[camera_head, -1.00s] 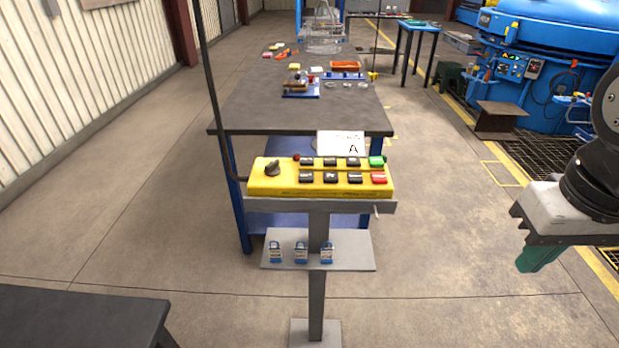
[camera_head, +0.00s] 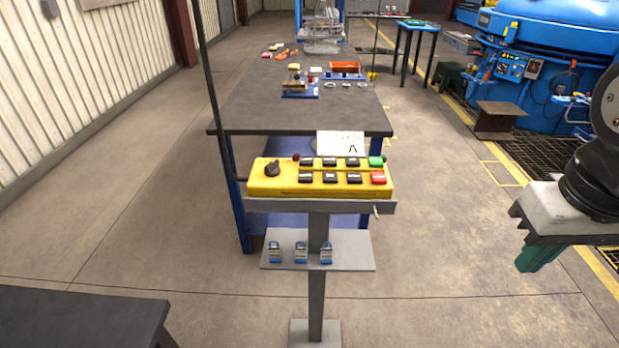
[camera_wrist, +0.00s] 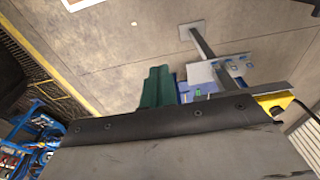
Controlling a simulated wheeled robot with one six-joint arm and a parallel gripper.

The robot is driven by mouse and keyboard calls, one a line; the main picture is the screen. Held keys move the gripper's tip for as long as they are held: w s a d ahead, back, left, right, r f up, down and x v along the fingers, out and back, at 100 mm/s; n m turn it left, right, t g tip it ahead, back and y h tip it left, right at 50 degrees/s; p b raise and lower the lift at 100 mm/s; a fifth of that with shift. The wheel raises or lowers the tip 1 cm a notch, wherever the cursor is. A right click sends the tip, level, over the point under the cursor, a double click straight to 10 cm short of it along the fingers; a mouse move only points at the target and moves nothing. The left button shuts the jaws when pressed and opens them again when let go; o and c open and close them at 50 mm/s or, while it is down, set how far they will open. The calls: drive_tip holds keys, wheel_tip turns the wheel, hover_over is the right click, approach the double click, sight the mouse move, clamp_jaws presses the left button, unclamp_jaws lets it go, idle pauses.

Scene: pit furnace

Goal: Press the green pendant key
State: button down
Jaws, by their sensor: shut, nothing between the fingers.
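The yellow pendant (camera_head: 320,190) lies on a grey post stand in the head view, with a black knob at its left and two rows of keys. The green key (camera_head: 376,161) is at the far right of the back row, above a red key (camera_head: 378,178). My gripper (camera_head: 540,256) has green fingers, shut and empty, well to the right of the pendant and apart from it. In the wrist view the green fingers (camera_wrist: 157,86) show over the floor, and a corner of the pendant (camera_wrist: 272,104) shows at right; its keys are hidden there.
A card marked A (camera_head: 341,144) stands behind the pendant. Several blue padlocks (camera_head: 300,253) sit on the stand's lower shelf (camera_head: 350,258). A dark workbench (camera_head: 300,120) is behind. A dark table (camera_head: 80,315) is front left. Floor between gripper and stand is clear.

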drive_tip(key=m+t+y, duration=0.2)
drive_tip(key=t+y, duration=0.3)
drive_tip(key=t, duration=0.1)
hover_over(379, 162)
drive_tip(key=shift+r, duration=0.25)
drive_tip(key=shift+s+f, duration=0.1)
drive_tip(key=shift+f, duration=4.35)
